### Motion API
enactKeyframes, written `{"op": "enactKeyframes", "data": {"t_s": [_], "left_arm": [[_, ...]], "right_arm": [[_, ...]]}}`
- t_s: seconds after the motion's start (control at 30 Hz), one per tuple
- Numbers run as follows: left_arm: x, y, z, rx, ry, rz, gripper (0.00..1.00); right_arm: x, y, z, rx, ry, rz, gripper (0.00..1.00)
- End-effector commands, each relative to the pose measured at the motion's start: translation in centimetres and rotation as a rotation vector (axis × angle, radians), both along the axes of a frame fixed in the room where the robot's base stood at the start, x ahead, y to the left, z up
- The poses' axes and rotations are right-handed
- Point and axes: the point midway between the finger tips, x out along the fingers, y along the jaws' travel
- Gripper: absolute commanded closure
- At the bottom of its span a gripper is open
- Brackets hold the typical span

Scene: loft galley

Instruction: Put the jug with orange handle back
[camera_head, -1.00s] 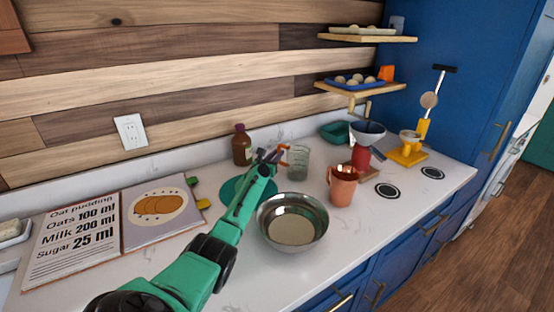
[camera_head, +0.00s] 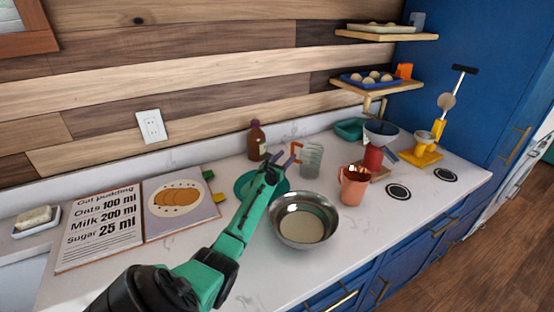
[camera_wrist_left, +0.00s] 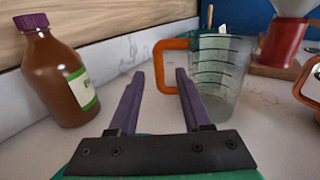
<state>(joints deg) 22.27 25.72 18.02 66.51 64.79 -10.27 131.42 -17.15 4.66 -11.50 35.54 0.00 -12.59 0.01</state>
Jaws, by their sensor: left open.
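The clear measuring jug with the orange handle (camera_head: 312,162) stands upright on the white counter, behind the steel bowl, with its handle facing left. In the left wrist view the clear jug (camera_wrist_left: 222,82) is right of centre, and its orange handle (camera_wrist_left: 159,68) shows just beyond the fingertips. My left gripper (camera_head: 283,157) is open and empty, its purple fingers pointing at the handle. It also shows in the left wrist view (camera_wrist_left: 160,76). I cannot tell whether a finger touches the handle. My right gripper is not in view.
The steel bowl (camera_head: 283,232), copper mug (camera_head: 354,186) and red-based dispenser (camera_head: 373,158) stand nearby. Wall shelves (camera_head: 385,87) are at the back right. A recipe book (camera_head: 107,228) lies left.

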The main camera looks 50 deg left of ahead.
Motion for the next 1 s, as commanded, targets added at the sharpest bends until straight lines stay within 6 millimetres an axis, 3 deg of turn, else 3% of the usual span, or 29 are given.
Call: {"op": "enactKeyframes", "data": {"t_s": [0.07, 0.2, 0.4, 1.0], "left_arm": [[-1.7, -0.4, 0.5, -0.002, 0.004, 0.002, 0.51], [-4.5, -1.3, 0.3, -0.001, 0.003, 0.003, 0.51], [-6.9, -2.1, 0.1, 0.000, 0.001, 0.003, 0.51], [-7.1, -2.1, 0.4, 0.001, 0.000, 0.003, 0.51]], "right_arm": [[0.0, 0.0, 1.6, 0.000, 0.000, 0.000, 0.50], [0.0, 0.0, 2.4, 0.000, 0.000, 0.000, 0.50], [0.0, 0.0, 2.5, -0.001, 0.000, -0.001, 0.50], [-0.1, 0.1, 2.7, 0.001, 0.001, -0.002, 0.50]]}}
